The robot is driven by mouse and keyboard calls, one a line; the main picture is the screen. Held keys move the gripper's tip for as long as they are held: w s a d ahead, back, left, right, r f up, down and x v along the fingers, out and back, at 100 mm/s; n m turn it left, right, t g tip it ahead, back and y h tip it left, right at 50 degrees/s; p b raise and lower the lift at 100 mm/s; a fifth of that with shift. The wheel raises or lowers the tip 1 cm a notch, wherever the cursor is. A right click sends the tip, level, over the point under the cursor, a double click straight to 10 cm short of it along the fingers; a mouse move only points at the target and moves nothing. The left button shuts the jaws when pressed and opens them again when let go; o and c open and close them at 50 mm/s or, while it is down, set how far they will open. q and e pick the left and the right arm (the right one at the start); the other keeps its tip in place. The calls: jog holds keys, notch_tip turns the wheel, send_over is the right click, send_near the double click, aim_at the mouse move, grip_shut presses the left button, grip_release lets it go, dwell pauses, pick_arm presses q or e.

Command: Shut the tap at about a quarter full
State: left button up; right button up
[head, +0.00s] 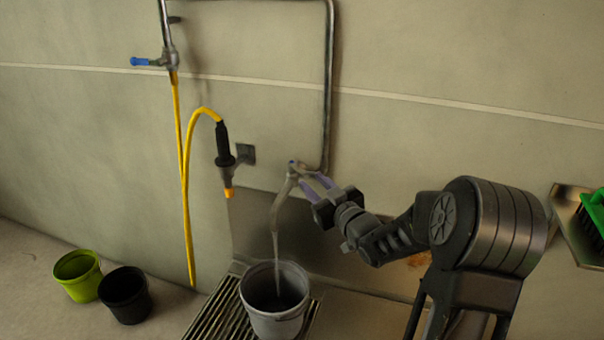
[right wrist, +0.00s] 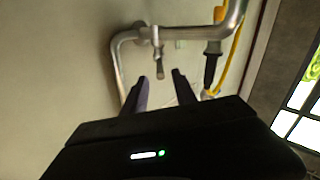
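The metal tap (head: 291,180) is on the wall pipe, and a stream of water (head: 276,245) runs from its spout. The stream falls into a grey bucket (head: 272,318) standing upright on a grate. The bucket's inside is dark, so I cannot tell the water level. My right gripper (head: 309,181) is close to the right side of the tap. In the right wrist view my right gripper (right wrist: 160,75) has its two fingers apart with nothing between them. The tap's lever (right wrist: 159,66) shows just beyond the gap between the fingertips. My left gripper is not in view.
A slatted grate (head: 217,318) lies under the bucket. A green pot (head: 78,277) and a black pot (head: 126,295) stand on the floor at left. A yellow hose (head: 187,200) hangs from a blue-handled valve (head: 140,61). A green brush (head: 593,212) is at the far right.

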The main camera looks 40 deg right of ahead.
aim_at(303, 171)
jog(key=w, duration=0.6)
jog(key=shift+d, duration=0.4)
jog(key=shift+c, duration=0.2)
grip_shut()
dwell(0.8)
